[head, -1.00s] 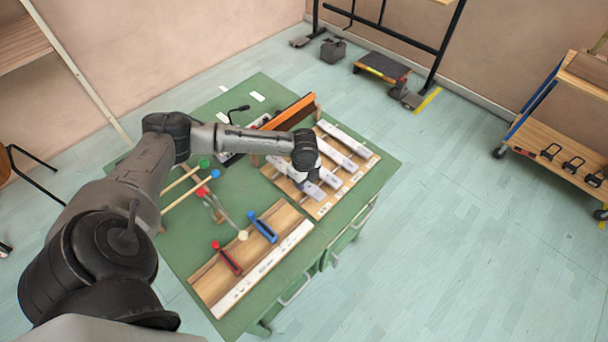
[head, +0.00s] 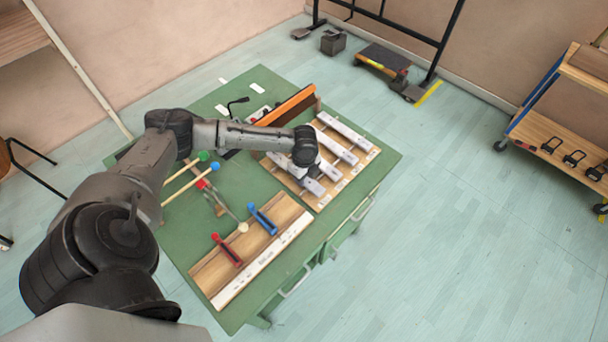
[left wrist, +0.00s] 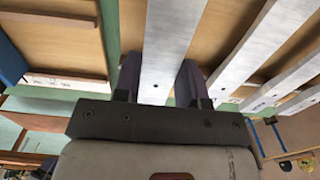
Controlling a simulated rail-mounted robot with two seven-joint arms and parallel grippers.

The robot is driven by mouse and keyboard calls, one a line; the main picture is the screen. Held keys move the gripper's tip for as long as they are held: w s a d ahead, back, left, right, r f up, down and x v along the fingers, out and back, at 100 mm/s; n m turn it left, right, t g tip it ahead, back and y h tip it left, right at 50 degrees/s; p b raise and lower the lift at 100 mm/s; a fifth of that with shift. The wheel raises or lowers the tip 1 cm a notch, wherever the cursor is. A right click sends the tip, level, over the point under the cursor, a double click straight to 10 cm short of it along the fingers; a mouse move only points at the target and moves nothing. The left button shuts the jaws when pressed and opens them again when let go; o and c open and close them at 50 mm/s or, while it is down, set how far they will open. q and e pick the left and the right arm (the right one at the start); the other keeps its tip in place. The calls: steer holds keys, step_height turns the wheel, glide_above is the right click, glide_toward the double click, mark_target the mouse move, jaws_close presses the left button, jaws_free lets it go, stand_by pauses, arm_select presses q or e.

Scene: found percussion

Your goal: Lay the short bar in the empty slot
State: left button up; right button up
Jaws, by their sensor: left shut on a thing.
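My left gripper (head: 307,174) is over the near-left end of a wooden board with metal bars (head: 362,165). In the left wrist view, its two dark fingers (left wrist: 160,82) are shut on a pale metal bar (left wrist: 168,45), one finger on each side. The held bar runs roughly parallel to the neighbouring bars (left wrist: 245,45). An end of it (head: 312,186) shows under the gripper in the head view. I cannot tell whether it touches the board. The arm and gripper hide much of the slot area. My right gripper is not in view.
An orange-edged wooden piece (head: 288,105) stands behind the bar board.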

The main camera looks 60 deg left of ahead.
arm_select(q)
steer(key=shift+f, duration=0.25)
steer(key=o, duration=1.1)
step_height(320, 180, up, 12)
steer(key=p, duration=0.3)
steer(key=s+d+f+n+t+h, duration=0.1)
steer(key=s+d+f, duration=0.2)
steer(key=d, duration=0.4)
steer(key=s+d+f+n, duration=0.1)
steer(key=s+d+f, duration=0.15)
steer(key=d, duration=0.45)
steer(key=s+d+f+t+h, duration=0.1)
steer(key=s+d+f, duration=0.15)
steer(key=d, duration=0.45)
steer(key=s+n, duration=0.3)
steer(key=s, duration=0.1)
steer(key=s+d+r+n+t+y, duration=0.1)
steer(key=s+n, duration=0.3)
steer(key=s+r+n, duration=0.1)
steer(key=s+n, duration=0.3)
steer(key=s, duration=0.1)
steer(key=shift+d+t+y, duration=0.3)
steer(key=shift+y, duration=0.1)
